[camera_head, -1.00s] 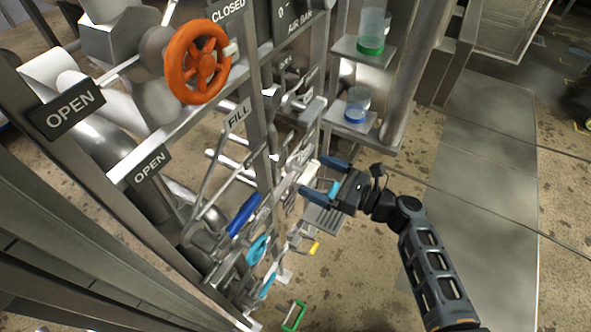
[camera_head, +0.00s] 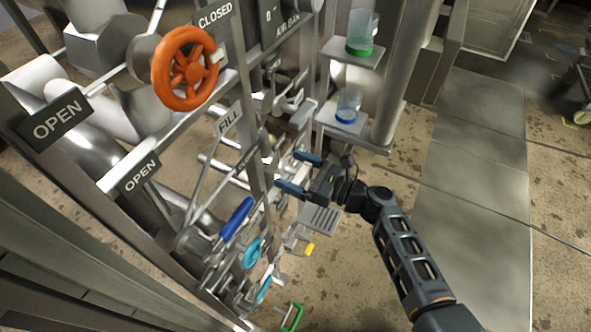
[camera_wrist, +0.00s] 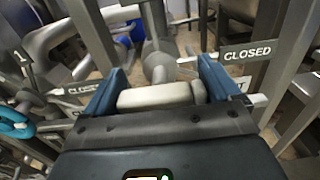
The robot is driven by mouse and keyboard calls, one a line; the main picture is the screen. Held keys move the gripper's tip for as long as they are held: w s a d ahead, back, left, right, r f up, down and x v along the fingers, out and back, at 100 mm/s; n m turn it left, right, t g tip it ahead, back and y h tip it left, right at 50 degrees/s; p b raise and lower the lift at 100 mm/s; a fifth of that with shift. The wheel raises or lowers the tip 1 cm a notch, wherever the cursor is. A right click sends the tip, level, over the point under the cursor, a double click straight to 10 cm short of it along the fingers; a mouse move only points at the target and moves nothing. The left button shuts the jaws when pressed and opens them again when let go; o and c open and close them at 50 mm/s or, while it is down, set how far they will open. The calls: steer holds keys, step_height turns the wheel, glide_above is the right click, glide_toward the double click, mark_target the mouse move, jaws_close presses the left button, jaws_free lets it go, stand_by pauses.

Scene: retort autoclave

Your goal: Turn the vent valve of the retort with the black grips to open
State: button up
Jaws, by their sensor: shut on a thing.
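My gripper (camera_head: 299,173) is at the piping frame, its two blue fingers on either side of a pale handle. In the wrist view my gripper (camera_wrist: 162,82) has the cream-white handle (camera_wrist: 155,97) lying crosswise between its fingers, and it is shut on it. A metal stem with a rounded knob (camera_wrist: 158,66) stands just beyond the handle. A CLOSED sign (camera_wrist: 248,52) is to the right of the fingers, and another partly hidden sign lies behind the right finger. No black grips can be made out, and I cannot tell which retort this handle belongs to.
An orange handwheel (camera_head: 186,69) is at upper left, near OPEN signs (camera_head: 58,120). A blue lever (camera_head: 237,219) and a cyan handle (camera_head: 252,252) are below left of my gripper. Shelves with jars (camera_head: 348,105) stand behind it.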

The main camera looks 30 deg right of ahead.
steer(key=shift+c, duration=1)
steer(key=shift+f+n+b, duration=0.1)
steer(key=shift+n+b, duration=0.2)
steer(key=n+b, duration=0.2)
steer(key=n, duration=0.1)
steer(key=shift+f+b, duration=0.1)
steer(key=shift+b, duration=0.2)
steer(key=shift+s+n+b, duration=0.1)
steer(key=shift+n+b, duration=0.65)
steer(key=shift+n, duration=0.35)
steer(key=o, duration=0.8)
